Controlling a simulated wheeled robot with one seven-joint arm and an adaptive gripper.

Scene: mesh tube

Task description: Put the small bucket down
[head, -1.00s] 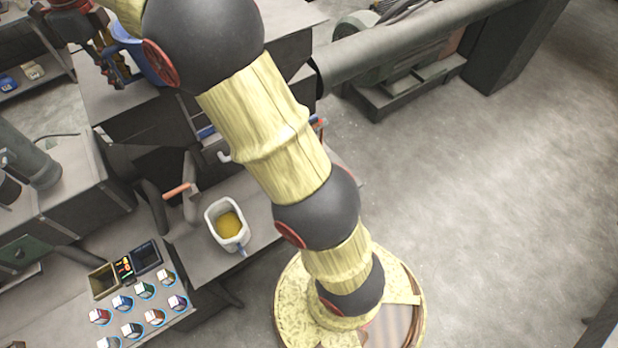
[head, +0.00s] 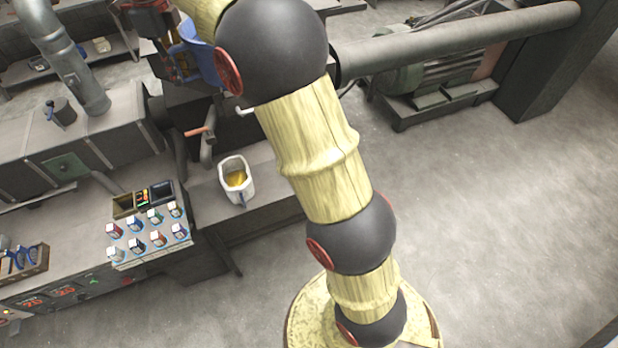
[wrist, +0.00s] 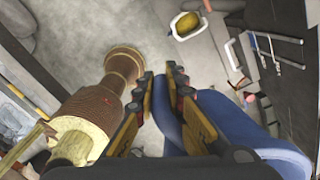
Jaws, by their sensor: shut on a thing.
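The small bucket appears to be the blue vessel (head: 198,52) at the upper left of the head view, partly hidden by my arm. In the wrist view its blue side (wrist: 232,125) fills the lower right, beyond and beside the right finger. My gripper (wrist: 161,84) is shut on it, with the fingertips close together at its edge. The head view shows my gripper (head: 165,62) only in part, at the bucket's left. The bucket is held up; its underside and contents are hidden.
A white container (head: 226,168) with yellow contents stands on a grey bench (head: 270,185). A panel of several small coloured blocks (head: 150,238) lies left of it. A thick pipe (head: 460,38) and motor (head: 440,75) are behind. Open floor (head: 490,200) lies right.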

